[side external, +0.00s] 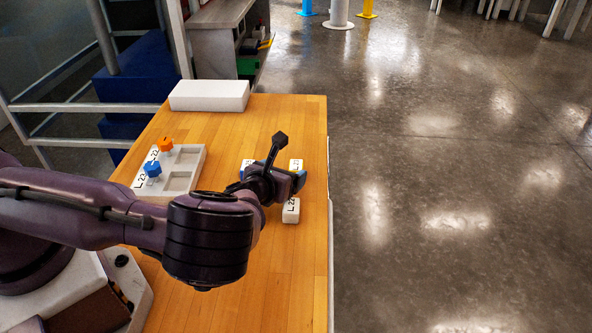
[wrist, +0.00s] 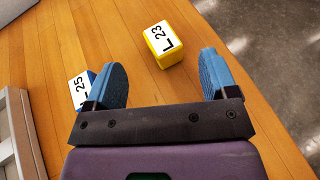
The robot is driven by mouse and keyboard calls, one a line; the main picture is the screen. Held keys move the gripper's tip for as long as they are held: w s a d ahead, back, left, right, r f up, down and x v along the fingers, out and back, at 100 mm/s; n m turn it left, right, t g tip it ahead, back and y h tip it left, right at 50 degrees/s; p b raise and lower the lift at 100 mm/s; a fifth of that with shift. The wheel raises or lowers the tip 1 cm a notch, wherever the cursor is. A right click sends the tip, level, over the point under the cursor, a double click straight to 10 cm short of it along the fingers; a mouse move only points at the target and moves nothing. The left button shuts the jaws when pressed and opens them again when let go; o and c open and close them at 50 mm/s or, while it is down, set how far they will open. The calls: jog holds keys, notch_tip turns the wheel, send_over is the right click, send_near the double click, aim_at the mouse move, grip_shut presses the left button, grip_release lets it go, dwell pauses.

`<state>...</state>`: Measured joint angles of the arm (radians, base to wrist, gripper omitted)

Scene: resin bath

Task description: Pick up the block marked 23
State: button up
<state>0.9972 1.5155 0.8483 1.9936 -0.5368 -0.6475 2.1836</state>
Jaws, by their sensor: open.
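The block marked 23 (wrist: 163,42) is yellow with a white top label reading "L 23". It lies on the wooden table, beyond my fingertips and roughly centred between them in the wrist view. In the side view a block with yellow low on its side (side external: 296,166) sits just behind my gripper (side external: 276,178). My gripper (wrist: 164,62) is open, with its blue fingers apart and nothing held. A blue block marked 25 (wrist: 78,90) lies beside the left finger, which partly hides it in the wrist view.
A white-topped block (side external: 291,210) sits in front of my gripper; its label is hard to read. A grey tray (side external: 192,162) with orange and blue pieces stands left. A white box (side external: 209,96) is at the table's back. The table's right edge (side external: 328,200) is close.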

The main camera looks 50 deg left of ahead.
aim_at(295, 166)
jog(key=shift+x, duration=3.1)
jog(key=shift+w, duration=0.1)
jog(key=shift+r, duration=0.1)
jog(key=shift+c, duration=0.2)
jog(key=c, duration=1.2)
